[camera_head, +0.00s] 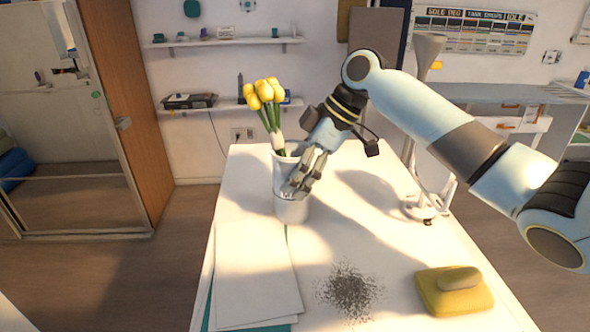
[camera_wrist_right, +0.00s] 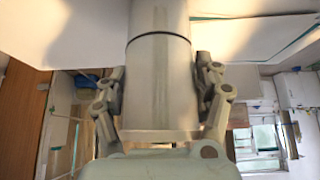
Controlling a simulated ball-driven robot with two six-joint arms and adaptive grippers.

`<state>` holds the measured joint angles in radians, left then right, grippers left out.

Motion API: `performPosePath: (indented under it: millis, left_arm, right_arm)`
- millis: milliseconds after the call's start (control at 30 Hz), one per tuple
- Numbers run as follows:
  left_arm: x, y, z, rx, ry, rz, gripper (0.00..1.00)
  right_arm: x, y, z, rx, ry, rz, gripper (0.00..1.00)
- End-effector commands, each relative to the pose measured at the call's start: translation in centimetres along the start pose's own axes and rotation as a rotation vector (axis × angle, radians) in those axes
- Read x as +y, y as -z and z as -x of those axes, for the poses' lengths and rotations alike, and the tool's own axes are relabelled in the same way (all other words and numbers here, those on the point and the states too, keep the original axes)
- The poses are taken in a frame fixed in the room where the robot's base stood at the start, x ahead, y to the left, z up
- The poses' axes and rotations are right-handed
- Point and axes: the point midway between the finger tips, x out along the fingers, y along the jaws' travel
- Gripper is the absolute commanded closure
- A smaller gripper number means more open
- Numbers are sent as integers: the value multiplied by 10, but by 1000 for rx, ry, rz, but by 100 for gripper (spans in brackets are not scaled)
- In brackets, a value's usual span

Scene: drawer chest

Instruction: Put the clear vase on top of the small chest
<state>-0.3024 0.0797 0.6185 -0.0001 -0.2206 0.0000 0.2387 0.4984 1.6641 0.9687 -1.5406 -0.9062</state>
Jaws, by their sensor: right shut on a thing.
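The vase (camera_head: 285,166) is a pale upright cylinder at the far left part of the white table, with yellow tulips (camera_head: 264,95) standing in it. My right gripper (camera_head: 300,184) reaches in from the right and is shut on the vase. In the right wrist view, the fingers lie on both sides of a grey cylinder (camera_wrist_right: 160,85) with a dark band. I cannot tell whether the vase's base touches the table. I cannot make out a small chest for certain. My left gripper is not in view.
White sheets (camera_head: 258,270) lie at the table's front left. Dark grains (camera_head: 348,290) are scattered near the front middle. A yellow sponge-like block (camera_head: 453,291) sits at front right. A white lamp (camera_head: 424,206) stands behind my right arm. A grey-topped desk (camera_head: 500,94) is at back right.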

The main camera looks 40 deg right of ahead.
Motion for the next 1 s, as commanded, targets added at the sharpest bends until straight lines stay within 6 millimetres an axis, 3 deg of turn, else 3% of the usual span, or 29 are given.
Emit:
performPosePath:
  millis: [167, 200, 367, 767, 1000]
  left_arm:
    - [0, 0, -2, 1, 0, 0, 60]
    - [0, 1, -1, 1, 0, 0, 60]
    - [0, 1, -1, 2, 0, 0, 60]
    - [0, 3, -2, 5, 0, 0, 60]
    - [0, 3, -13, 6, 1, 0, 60]
  right_arm:
    - [0, -1, -2, 1, -1, 1, 82]
    - [0, -1, -2, 0, 0, 0, 29]
    - [0, -1, -2, 0, 0, 0, 8]
    - [1, -1, 6, -1, -2, 2, 5]
    - [1, -2, 53, -5, -5, 4, 5]
